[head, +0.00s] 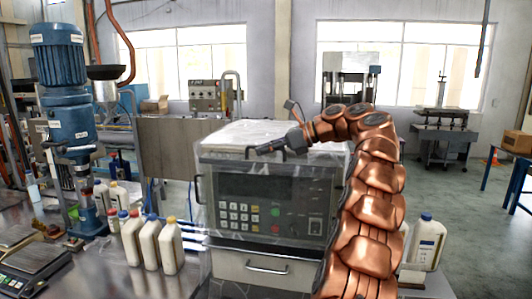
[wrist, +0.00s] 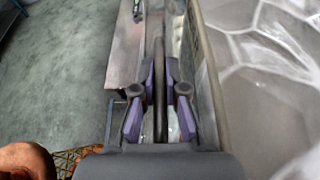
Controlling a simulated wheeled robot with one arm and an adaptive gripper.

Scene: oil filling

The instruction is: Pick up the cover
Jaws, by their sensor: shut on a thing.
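The cover (head: 225,140) looks like the clear, pale top of the boxy machine, and it lies over the machine's upper edge. Its surface seems to fill the right side of the wrist view (wrist: 275,75). My gripper (head: 270,148) is at the top front edge of the machine. In the wrist view my gripper (wrist: 160,78) has its purple-padded fingers shut on a thin dark bar (wrist: 159,110), which appears to be the cover's handle. The far end of the bar is hard to make out.
The machine's keypad panel (head: 262,205) and drawer (head: 265,268) face forward below the cover. Several white bottles (head: 147,242) stand on the bench at left, beside a blue motor unit (head: 62,110). Another white bottle (head: 427,243) stands at right. Open floor lies beyond it.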

